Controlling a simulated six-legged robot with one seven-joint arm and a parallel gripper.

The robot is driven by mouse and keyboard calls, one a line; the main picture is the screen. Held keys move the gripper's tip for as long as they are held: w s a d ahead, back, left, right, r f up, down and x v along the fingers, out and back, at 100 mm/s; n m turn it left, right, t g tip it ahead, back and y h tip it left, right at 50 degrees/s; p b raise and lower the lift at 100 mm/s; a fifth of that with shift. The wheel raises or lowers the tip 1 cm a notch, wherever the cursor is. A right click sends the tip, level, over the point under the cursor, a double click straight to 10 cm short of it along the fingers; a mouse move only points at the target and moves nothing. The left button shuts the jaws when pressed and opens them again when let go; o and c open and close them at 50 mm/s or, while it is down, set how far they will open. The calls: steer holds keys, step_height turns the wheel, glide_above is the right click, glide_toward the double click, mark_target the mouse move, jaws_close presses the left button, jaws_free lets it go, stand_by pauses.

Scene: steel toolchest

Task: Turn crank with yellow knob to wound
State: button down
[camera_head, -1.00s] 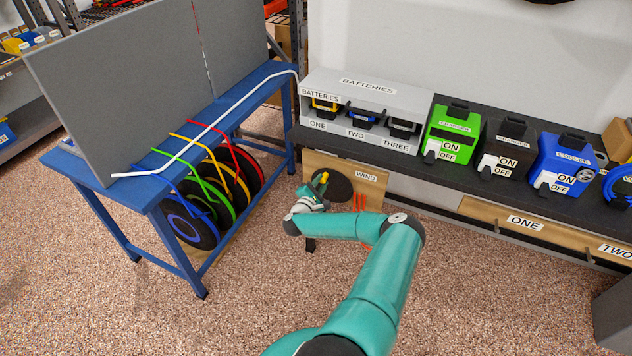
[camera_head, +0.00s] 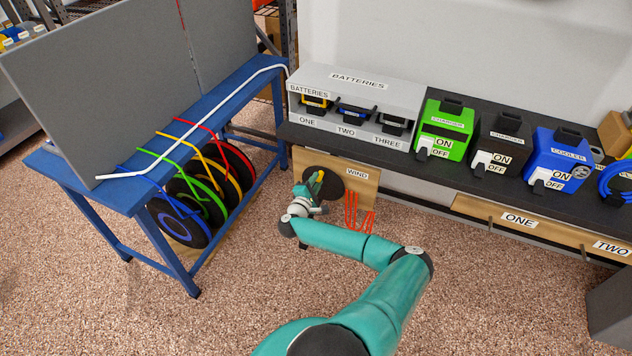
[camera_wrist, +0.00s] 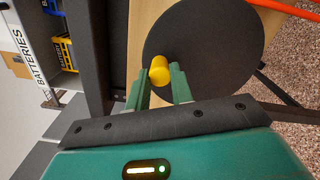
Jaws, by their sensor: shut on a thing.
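The crank is a dark round disc (camera_head: 332,181) on a light wooden panel labelled WIND, under the left end of the dark bench. In the wrist view the disc (camera_wrist: 205,45) fills the upper middle. Its yellow knob (camera_wrist: 159,70) stands out near the disc's left lower edge, between the green fingers. My gripper (camera_wrist: 160,84) is shut on the yellow knob. In the head view my gripper (camera_head: 316,184) is at the left part of the disc and hides some of it. The exact finger contact is partly hidden.
Orange looped cord (camera_head: 357,212) hangs just right of the disc. A blue bench (camera_head: 130,196) with coloured reels stands at left. Carpet in front is clear.

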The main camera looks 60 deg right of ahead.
steer(key=shift+r, duration=0.15)
steer(key=c, duration=1.2)
jaws_free()
steer(key=shift+a, duration=0.1)
steer(key=shift+c, duration=0.2)
steer(key=shift+a, duration=0.1)
steer(key=s+a, duration=0.2)
steer(key=a, duration=1.1)
steer(key=shift+a, duration=0.2)
